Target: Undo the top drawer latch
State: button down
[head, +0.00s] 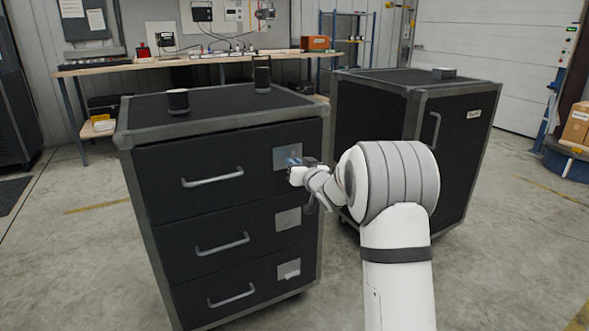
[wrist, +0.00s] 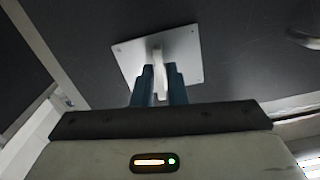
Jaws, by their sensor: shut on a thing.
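The black case with three drawers (head: 225,135) stands at the left centre in the head view. Its top drawer (head: 160,177) looks shut and has a metal bar handle (head: 212,178). The top drawer latch has a pale square plate (head: 287,157) at the drawer's right end; the plate (wrist: 130,50) also shows in the wrist view, with a light lever (wrist: 159,72) standing out from it. My gripper (head: 294,164), with blue fingers, is at this plate. In the wrist view my gripper (wrist: 160,82) is shut on the latch lever, one finger on each side. The fingers hide part of the lever.
Two lower drawers have similar plates (head: 288,220) and handles. Two dark cylindrical things (head: 178,101) stand on the case top. A second black cabinet (head: 455,140) stands close at the right. A workbench (head: 190,62) runs behind. The floor at left is open.

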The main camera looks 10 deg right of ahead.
jog(key=shift+f+n+b, duration=0.1)
jog(key=shift+n+b, duration=0.25)
jog(key=shift+n, duration=0.55)
jog(key=c, duration=1.6)
grip_release()
jog(key=shift+o, duration=0.2)
jog(key=shift+s, duration=0.1)
jog(key=p+v, duration=0.1)
jog(key=v, duration=0.6)
jog(key=shift+s+p, duration=0.25)
jog(key=shift+p, duration=0.1)
